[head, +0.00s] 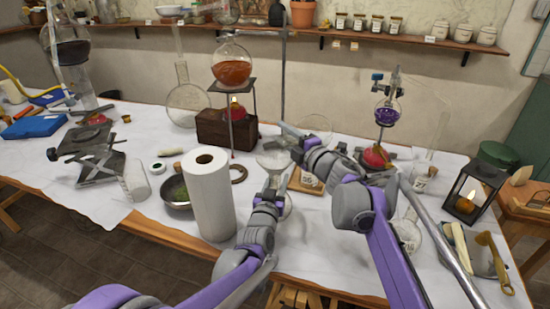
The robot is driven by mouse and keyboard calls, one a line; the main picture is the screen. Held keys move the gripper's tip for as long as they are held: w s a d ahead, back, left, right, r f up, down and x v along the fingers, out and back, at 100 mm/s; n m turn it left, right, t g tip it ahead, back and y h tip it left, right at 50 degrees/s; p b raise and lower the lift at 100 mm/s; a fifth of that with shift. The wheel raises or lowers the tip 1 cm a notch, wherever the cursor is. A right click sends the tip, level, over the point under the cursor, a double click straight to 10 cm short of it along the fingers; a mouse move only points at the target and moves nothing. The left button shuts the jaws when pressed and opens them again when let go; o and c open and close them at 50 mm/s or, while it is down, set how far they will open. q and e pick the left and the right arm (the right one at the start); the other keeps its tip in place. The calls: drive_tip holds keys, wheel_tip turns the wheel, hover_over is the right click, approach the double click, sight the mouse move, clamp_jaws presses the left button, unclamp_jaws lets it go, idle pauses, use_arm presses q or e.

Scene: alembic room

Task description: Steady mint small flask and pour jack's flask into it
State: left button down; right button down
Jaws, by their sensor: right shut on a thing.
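My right gripper (288,138) reaches in from the right over the middle of the table and is shut on a clear glass vessel (272,160), which seems to be a flask. My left gripper (276,178) is just below that vessel, close to it. Whether its fingers are open or shut is too small to tell. Part of another clear glass flask (287,206) shows beside my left wrist, mostly hidden by the arm. I cannot read any label that tells which is jack's flask or the mint small flask.
A paper towel roll (210,195) and a metal bowl (177,192) stand left of my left arm. An orange flask (232,66) sits on a tripod behind. A purple flask (387,114) and a lantern (468,196) are on the right.

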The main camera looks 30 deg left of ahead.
drive_tip(key=shift+s+a+r+n, duration=0.1)
drive_tip(key=shift+s+r+n, duration=0.1)
drive_tip(key=shift+n, duration=0.55)
drive_tip(key=shift+s+a+r+n, duration=0.1)
drive_tip(key=shift+r+n, duration=0.15)
drive_tip(key=shift+n, duration=0.55)
drive_tip(key=shift+s+r+n, duration=0.1)
drive_tip(key=shift+r+n, duration=0.1)
drive_tip(key=shift+n, duration=0.55)
idle(4.7)
